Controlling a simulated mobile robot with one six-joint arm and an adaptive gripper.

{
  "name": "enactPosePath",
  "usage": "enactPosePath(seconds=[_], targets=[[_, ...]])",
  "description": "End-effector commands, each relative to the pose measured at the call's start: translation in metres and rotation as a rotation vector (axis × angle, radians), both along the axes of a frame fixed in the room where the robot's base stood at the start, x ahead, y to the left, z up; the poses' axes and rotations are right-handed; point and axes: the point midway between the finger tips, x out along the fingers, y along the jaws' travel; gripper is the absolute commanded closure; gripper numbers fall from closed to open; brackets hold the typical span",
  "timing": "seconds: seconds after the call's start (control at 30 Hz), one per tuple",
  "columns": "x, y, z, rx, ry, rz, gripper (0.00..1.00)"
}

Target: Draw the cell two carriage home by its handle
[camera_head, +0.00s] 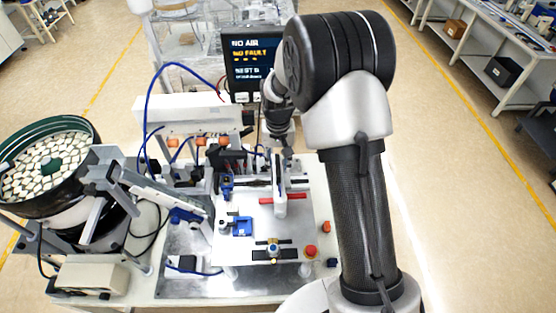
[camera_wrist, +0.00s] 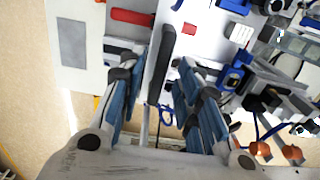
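My gripper (camera_wrist: 163,62) is open in the wrist view, its two blue-grey fingers apart. A long dark bar (camera_wrist: 160,68) on a white block lies between the fingertips, with a gap visible on each side; I cannot tell how deep it sits between them. It looks like the carriage's handle. In the head view the pale upright carriage part (camera_head: 280,205) stands across a red bar (camera_head: 297,199) on the white plate (camera_head: 235,256). The red bar also shows in the wrist view (camera_wrist: 133,16). In the head view my fingers are small and partly lost among the machine parts.
A blue fixture (camera_head: 242,226) sits left of the carriage, and a red button (camera_head: 310,252) front right. A bowl feeder (camera_head: 48,165) stands at far left. A screen (camera_head: 252,62) behind reads "NO AIR", "NO FAULT". Blue hoses (camera_head: 148,100) arch at the back left.

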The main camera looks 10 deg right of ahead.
Motion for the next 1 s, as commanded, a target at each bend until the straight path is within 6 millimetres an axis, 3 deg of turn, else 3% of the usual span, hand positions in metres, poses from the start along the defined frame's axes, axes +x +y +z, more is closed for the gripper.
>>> enactPosePath(seconds=[0.13,0.6,1.0], targets=[[-0.0001,0.0000,0.0001,0.000,0.000,0.000,0.68],[0.0000,0.0000,0.0004,0.000,0.000,0.000,1.00],[0.0001,0.0000,0.0005,0.000,0.000,0.000,1.00]])
